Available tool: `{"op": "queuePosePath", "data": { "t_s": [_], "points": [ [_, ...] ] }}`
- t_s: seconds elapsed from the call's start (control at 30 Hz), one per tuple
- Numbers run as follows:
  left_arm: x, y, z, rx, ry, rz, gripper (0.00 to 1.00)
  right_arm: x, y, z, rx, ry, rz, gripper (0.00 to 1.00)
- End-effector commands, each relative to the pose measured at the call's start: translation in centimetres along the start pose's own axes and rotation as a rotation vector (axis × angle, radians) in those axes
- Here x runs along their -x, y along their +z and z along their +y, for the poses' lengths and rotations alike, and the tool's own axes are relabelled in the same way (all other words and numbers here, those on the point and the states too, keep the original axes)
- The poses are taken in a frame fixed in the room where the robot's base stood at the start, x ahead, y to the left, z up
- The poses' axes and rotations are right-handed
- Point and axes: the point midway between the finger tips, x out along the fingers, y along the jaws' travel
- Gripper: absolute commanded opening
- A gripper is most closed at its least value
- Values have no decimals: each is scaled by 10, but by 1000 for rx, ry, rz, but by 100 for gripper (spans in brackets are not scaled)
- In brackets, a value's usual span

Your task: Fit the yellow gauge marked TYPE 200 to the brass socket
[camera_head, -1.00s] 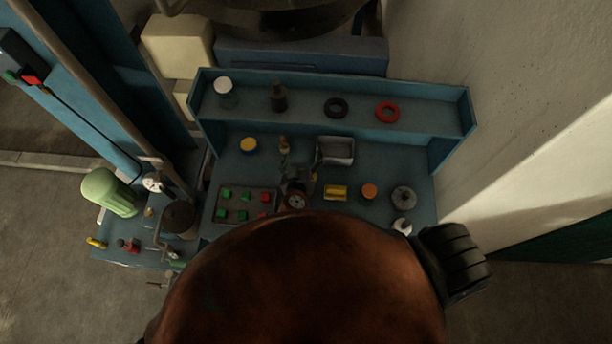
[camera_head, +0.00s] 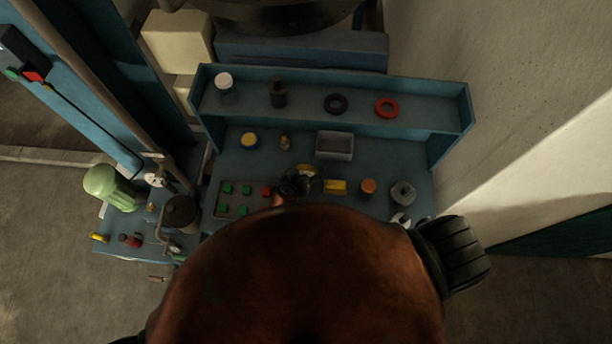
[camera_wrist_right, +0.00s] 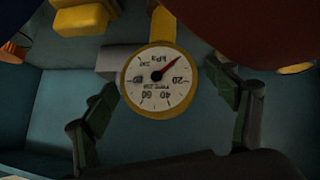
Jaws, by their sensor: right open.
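In the right wrist view the yellow gauge (camera_wrist_right: 127,84) has a white dial that reads upside down, with kPa and a red needle; its small type lettering is too blurred to be sure of. My right gripper (camera_wrist_right: 166,88) is open, with a finger on each side of the gauge and gaps visible. In the head view my right gripper (camera_head: 297,184) is low over the bench, and the gauge's yellow rim (camera_head: 312,172) shows partly beside it. A small brass-coloured fitting (camera_head: 284,142) stands farther back; I cannot tell whether it is the socket. My left gripper is not in view.
A tray with green and red blocks (camera_head: 221,210) lies left of the gripper. A yellow block (camera_head: 336,187), an orange cylinder (camera_head: 368,186) and a grey round part (camera_head: 403,192) stand to its right. A grey bin (camera_head: 334,146) is behind. A raised shelf (camera_head: 434,115) bounds the back.

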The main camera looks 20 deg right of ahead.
Motion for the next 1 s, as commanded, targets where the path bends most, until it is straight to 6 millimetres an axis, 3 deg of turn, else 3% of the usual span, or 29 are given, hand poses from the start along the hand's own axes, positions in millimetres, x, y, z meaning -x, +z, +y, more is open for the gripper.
{"op": "queuePosePath", "data": {
  "t_s": [0.23, 1.0],
  "points": [
    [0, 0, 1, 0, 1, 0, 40, -1, -1, 0, -1, -1, 0, 78],
    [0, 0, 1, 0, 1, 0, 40, -1, -1, 0, -1, -1, 1, 25]
  ]
}}
